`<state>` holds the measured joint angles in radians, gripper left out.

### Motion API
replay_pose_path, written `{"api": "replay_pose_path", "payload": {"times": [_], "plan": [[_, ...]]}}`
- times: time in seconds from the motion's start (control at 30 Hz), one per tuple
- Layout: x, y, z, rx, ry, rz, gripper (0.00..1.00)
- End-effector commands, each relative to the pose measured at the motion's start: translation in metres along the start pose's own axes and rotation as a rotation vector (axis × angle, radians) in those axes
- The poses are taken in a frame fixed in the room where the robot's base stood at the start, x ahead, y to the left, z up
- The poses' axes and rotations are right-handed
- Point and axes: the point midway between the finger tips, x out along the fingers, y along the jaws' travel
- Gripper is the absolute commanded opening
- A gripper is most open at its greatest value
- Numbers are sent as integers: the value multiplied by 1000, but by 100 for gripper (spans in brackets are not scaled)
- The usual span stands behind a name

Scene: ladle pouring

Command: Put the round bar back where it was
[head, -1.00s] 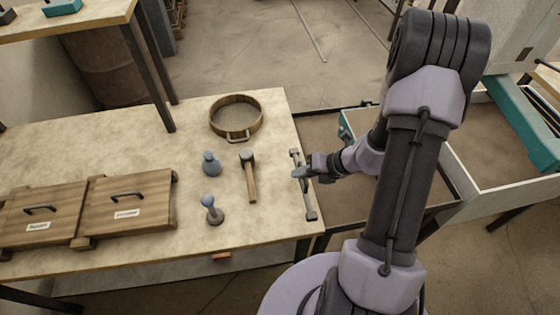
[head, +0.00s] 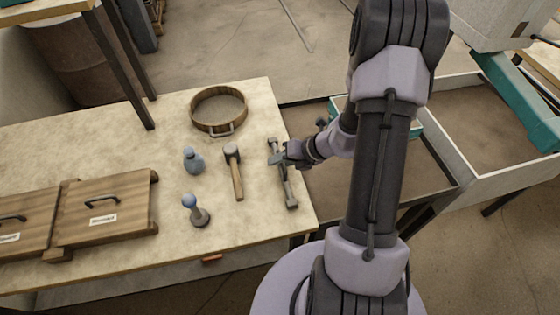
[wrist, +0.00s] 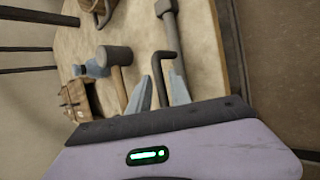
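The round bar (head: 287,185) is a long grey bar with a blocky end and a dark bent handle. It shows near the table's right edge in the head view. In the wrist view the bar (wrist: 185,45) runs up past the fingertips. My gripper (head: 277,158) is over the upper half of the bar. In the wrist view my gripper (wrist: 160,85) has its fingers on either side of the dark handle and appears shut on it. Whether the bar touches the table or hangs just above it is hard to tell.
A mallet (head: 238,181) lies just left of the bar. A round sieve (head: 219,111), a blue-grey bottle (head: 193,161) and a ball-topped stand (head: 202,216) are farther left. Lidded wooden boxes (head: 105,208) fill the table's left. A brown-floored bin (head: 345,190) adjoins on the right.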

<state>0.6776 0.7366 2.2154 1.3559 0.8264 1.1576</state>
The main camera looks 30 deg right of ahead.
Motion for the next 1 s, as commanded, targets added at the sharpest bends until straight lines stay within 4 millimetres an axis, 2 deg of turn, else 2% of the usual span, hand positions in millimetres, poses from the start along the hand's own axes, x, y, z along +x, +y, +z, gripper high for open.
{"api": "replay_pose_path", "payload": {"times": [0.37,0.47,0.8,0.9,1.0], "plan": [[0,-1,-1,0,2,-3,33],[-6,2,1,0,2,-3,33],[-98,4,3,2,-2,-4,33],[-114,3,2,1,-1,-3,33],[-123,6,3,-26,4,-1,33]]}}
